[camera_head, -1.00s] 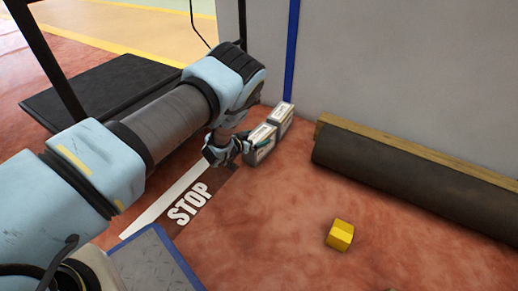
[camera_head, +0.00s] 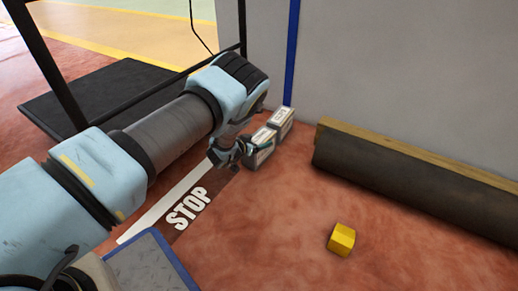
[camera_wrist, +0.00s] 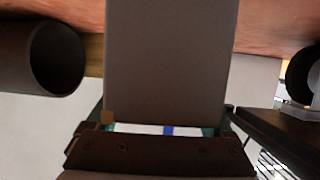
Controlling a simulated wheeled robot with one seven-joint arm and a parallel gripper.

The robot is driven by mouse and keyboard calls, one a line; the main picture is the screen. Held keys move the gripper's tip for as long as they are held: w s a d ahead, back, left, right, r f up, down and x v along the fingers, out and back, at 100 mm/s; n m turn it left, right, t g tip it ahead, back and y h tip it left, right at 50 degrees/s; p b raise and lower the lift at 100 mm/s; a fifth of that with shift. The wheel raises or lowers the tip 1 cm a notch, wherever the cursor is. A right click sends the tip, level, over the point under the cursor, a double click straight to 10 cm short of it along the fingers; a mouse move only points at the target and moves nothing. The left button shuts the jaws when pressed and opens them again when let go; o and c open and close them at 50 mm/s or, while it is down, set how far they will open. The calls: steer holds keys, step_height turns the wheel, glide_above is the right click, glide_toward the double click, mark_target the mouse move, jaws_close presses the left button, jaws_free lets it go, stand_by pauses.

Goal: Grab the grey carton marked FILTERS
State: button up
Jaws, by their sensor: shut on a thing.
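Two small grey cartons stand on the floor by the wall in the head view, one behind the other. The front carton (camera_head: 261,156) is beside my gripper (camera_head: 240,151), which is shut on it. The rear carton (camera_head: 281,121) stands just behind, close to the wall. Their label print is too small to read. In the wrist view, a plain grey-brown face of the held carton (camera_wrist: 170,60) fills the middle, between the fingers of my gripper (camera_wrist: 163,128). Its marked side is hidden there. I cannot tell whether it is lifted.
A dark roll (camera_head: 410,185) lies along the wall at the right, with a wooden beam (camera_head: 450,167) behind it. A yellow block (camera_head: 341,240) lies on the open red floor. A black platform (camera_head: 105,95) with a frame stands at the left. A STOP marking (camera_head: 188,208) is on the floor.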

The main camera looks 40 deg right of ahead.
jaws_close()
